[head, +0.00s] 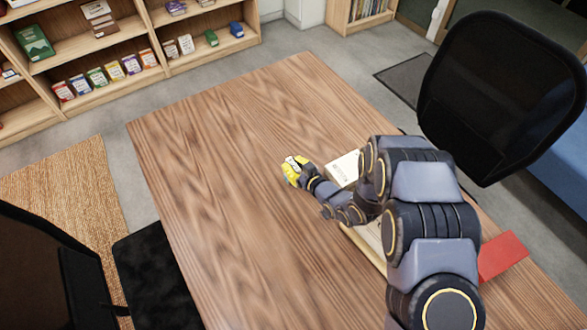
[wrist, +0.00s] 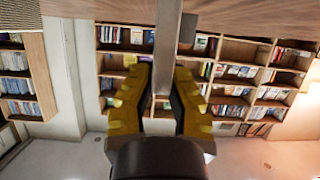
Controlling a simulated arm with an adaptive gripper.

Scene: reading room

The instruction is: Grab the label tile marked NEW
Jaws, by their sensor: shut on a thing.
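My gripper (head: 297,172) has yellow fingers and is over the middle of the wooden table. It is shut on a small pale tile (head: 292,161) with a dark mark, too small to read in the head view. In the wrist view the tile is a grey upright strip (wrist: 167,45) between the two yellow fingers (wrist: 160,95), seen edge-on, so its lettering is hidden. I cannot tell for certain that it is the NEW tile, nor how far it is above the table.
A white piece with dark lettering (head: 345,168) and a pale wooden holder (head: 363,245) lie partly behind my arm. A red block (head: 502,256) is at the table's right. The table's (head: 220,150) left and back are clear. Black chairs (head: 500,90) stand at its sides; bookshelves (head: 100,50) stand behind.

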